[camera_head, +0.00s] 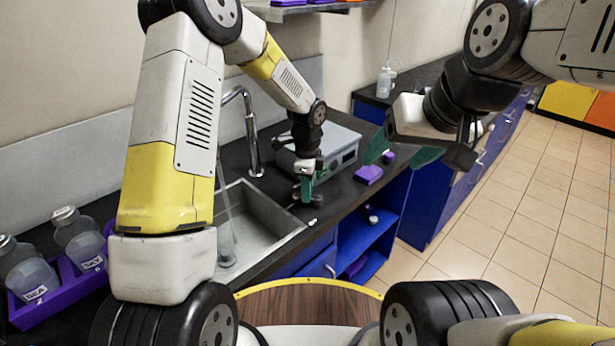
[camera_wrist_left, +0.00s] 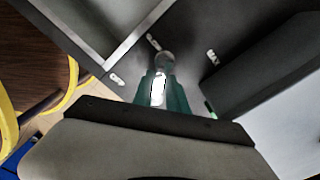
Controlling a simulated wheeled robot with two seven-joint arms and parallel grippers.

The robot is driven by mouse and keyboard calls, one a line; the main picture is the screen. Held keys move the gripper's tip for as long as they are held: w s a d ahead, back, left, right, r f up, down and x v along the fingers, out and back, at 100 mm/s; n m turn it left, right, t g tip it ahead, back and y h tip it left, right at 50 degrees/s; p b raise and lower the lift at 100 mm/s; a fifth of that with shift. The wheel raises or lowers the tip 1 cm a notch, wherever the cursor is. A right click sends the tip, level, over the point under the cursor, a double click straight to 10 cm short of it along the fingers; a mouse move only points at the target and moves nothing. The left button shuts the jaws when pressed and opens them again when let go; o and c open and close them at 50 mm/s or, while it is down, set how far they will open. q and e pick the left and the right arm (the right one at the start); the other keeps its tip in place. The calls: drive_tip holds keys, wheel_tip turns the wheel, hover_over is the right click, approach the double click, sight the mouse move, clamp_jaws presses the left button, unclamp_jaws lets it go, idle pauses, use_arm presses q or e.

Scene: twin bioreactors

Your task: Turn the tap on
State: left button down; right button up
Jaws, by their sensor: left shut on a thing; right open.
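The tap (camera_head: 252,135) is a silver gooseneck behind the sink (camera_head: 275,240); its spout end is partly behind my left arm. A pale streak that looks like running water (camera_head: 227,215) falls into the sink. My left gripper (camera_head: 306,190) points down at the counter right of the sink, with green fingers. In the left wrist view the fingers are shut on a small white lever (camera_wrist_left: 158,90) with a round grey end, apparently the tap handle. Short white marks lie around it, one reading MAX. My right gripper (camera_head: 402,153) is open and empty above the counter's front edge.
A grey box-shaped device (camera_head: 338,150) stands close behind my left gripper. Purple blocks (camera_head: 368,174) sit on the counter near my right gripper. Labelled bottles (camera_head: 80,240) stand in a purple rack (camera_head: 65,290) at left. Blue open shelves (camera_head: 375,235) are below the counter.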

use_arm(q)
drive_tip(key=c, duration=1.3)
unclamp_jaws()
drive_tip(key=shift+r, duration=3.9)
drive_tip(key=shift+c, duration=0.3)
